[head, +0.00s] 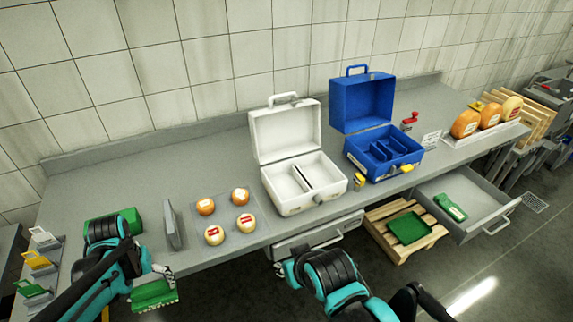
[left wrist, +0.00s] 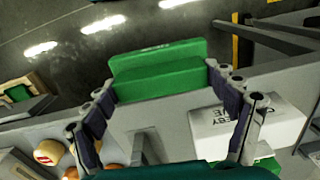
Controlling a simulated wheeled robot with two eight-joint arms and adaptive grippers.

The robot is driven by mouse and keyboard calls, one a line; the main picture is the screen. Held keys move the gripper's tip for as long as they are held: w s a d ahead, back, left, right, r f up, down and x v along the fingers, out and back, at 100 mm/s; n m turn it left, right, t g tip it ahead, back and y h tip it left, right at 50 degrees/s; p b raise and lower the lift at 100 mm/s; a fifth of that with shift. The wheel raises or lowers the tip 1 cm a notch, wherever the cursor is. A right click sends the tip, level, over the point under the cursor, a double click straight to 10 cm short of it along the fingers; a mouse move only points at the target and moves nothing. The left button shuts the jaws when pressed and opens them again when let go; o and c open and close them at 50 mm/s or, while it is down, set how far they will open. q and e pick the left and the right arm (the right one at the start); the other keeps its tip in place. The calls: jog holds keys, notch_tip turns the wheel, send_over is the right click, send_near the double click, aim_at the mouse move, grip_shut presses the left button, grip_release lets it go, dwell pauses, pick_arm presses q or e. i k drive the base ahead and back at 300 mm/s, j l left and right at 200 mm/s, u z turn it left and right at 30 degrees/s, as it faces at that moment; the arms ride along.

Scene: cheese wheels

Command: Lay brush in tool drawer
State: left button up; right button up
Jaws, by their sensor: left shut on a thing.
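My left gripper (head: 158,280) is shut on a green brush (head: 155,295), held past the front edge of the worktop at the left. In the left wrist view the green brush (left wrist: 158,78) sits between both fingertips. An open grey drawer (head: 489,222) stands out under the worktop at the right. A green tool with a pale label (head: 450,207) lies in it. A second drawer (head: 310,238) under the white case is slightly open. My right gripper (head: 282,262) is small and partly hidden by its arm near that drawer; its fingers are unclear.
A white open case (head: 297,207) and a blue open case (head: 384,174) stand on the worktop (head: 215,165). Several small cheeses (head: 214,234) lie left of the white case. A wooden pallet (head: 425,237) with a green tray (head: 408,228) is on the floor beside the open drawer.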

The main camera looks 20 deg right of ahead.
aim_at(467, 191)
jog(key=k+z, duration=0.3)
jog(key=k+l+z, duration=0.25)
jog(key=i+l+z, duration=0.1)
jog(key=z, duration=0.35)
jog(key=i+l+z, duration=0.15)
jog(key=z, duration=0.25)
jog(key=i+z, duration=0.1)
jog(key=z, duration=0.35)
jog(key=i+z, duration=0.15)
jog(key=z, duration=0.3)
jog(key=i+l, duration=0.05)
